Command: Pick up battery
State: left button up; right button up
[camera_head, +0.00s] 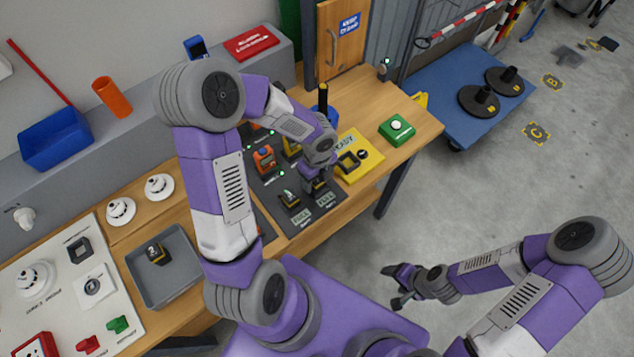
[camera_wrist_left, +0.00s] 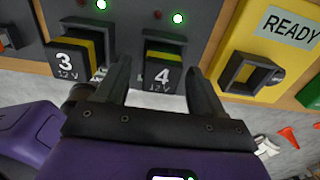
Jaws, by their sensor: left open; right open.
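A black and yellow battery marked 4 (camera_wrist_left: 165,72) sits in a dark charger in the left wrist view, with a green light above it. A like battery marked 3 (camera_wrist_left: 75,62) sits to its left; it shows in the head view (camera_head: 290,200). My left gripper (camera_wrist_left: 160,88) is open, its fingers pointing at battery 4 with one at either side; I cannot tell whether they touch it. In the head view my left gripper (camera_head: 314,184) partly hides that spot. My right gripper (camera_head: 394,286) is open and empty over the floor.
A yellow READY holder (camera_head: 366,166) with an empty black frame is right of the charger (camera_head: 265,204). A green box with a white button (camera_head: 397,129) stands further right on the bench. A blue cart (camera_head: 445,85) stands beyond the bench. The floor around my right gripper is clear.

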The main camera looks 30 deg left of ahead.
pick_arm(q)
jog(key=shift+f, duration=0.4)
jog(key=shift+c, duration=0.3)
jog(key=c, duration=1.2)
grip_shut()
jog(key=shift+r, duration=0.2)
